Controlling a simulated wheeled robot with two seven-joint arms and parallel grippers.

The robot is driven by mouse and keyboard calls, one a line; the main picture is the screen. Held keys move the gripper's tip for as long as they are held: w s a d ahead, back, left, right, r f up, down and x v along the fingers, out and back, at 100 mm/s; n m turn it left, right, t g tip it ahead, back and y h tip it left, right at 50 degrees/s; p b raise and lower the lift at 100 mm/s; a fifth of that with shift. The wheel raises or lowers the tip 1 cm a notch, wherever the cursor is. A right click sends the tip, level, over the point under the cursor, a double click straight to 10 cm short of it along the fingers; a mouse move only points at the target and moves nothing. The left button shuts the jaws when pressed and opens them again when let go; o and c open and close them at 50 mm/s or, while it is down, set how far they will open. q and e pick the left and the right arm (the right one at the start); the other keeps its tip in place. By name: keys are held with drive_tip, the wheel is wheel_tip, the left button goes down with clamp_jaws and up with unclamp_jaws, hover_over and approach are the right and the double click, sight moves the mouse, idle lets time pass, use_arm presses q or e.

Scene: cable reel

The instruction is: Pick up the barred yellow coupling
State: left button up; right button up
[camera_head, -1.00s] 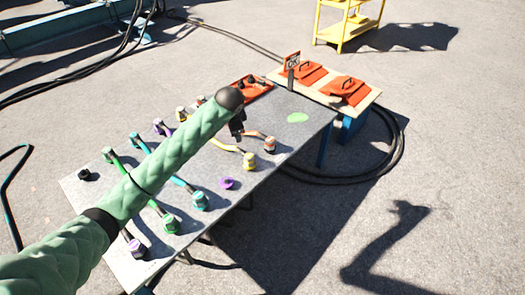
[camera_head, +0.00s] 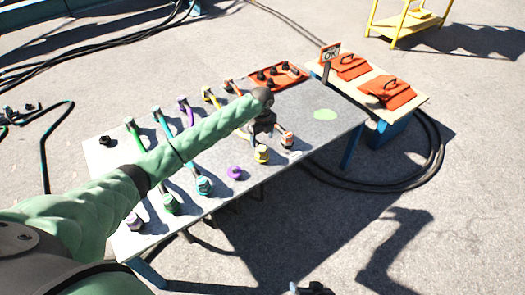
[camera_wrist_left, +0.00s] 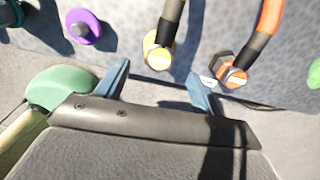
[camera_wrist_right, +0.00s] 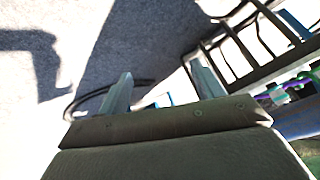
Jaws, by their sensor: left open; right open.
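The yellow coupling (camera_head: 261,154) ends a yellow cable at the near edge of the grey table (camera_head: 325,97). In the left wrist view its pale end face (camera_wrist_left: 159,60) shows a faint bar-like mark. My left gripper (camera_head: 265,125) is just behind and above it. In the left wrist view the open fingers (camera_wrist_left: 158,76) frame the coupling left and right, with no contact visible. The orange coupling (camera_head: 287,140), with a barred face in the left wrist view (camera_wrist_left: 235,78), lies just right of the right finger. My right gripper (camera_wrist_right: 160,82) is open and empty, away from the table.
A purple cap (camera_head: 234,172) and a teal coupling (camera_head: 204,186) sit left of the yellow one. A red tray (camera_head: 279,76) is at the back. A side table with red cases (camera_head: 387,93) stands right. My left arm hides part of the cables.

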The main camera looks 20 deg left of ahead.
sight(262, 147)
use_arm(q)
drive_tip(key=shift+f, duration=1.4)
drive_tip(key=shift+a+f, duration=0.15)
drive_tip(key=shift+f, duration=2.4)
drive_tip(key=c, duration=1)
drive_tip(key=shift+w+r, duration=0.1)
drive_tip(key=shift+c, duration=0.9)
use_arm(e)
wheel_tip(262, 147, up, 2)
drive_tip(key=shift+s+r+g, duration=0.1)
drive_tip(key=shift+g, duration=0.2)
